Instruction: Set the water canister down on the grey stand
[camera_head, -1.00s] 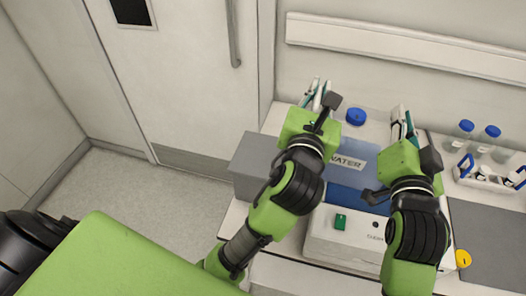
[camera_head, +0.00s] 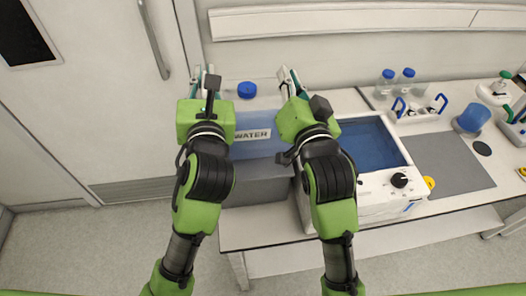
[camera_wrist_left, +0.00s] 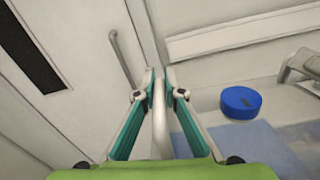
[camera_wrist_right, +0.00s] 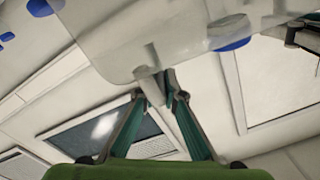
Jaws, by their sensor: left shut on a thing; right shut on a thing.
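The water canister (camera_head: 255,144) is a translucent blue body with a WATER label and a blue cap (camera_head: 247,90), which also shows in the left wrist view (camera_wrist_left: 240,102). It is upright between my two grippers. My left gripper (camera_head: 208,75) is shut on its white left handle (camera_wrist_left: 160,118). My right gripper (camera_head: 286,76) is shut on its other handle (camera_wrist_right: 150,84). The grey stand (camera_head: 258,186) is a plain grey box just below the canister in the head view. The canister hides its top, so I cannot tell whether they touch.
A white water bath (camera_head: 375,200) with a blue basin stands right of the grey stand. Bottles (camera_head: 385,84), a rack and a blue beaker (camera_head: 472,118) are further right. The wall is close behind; a door is on the left.

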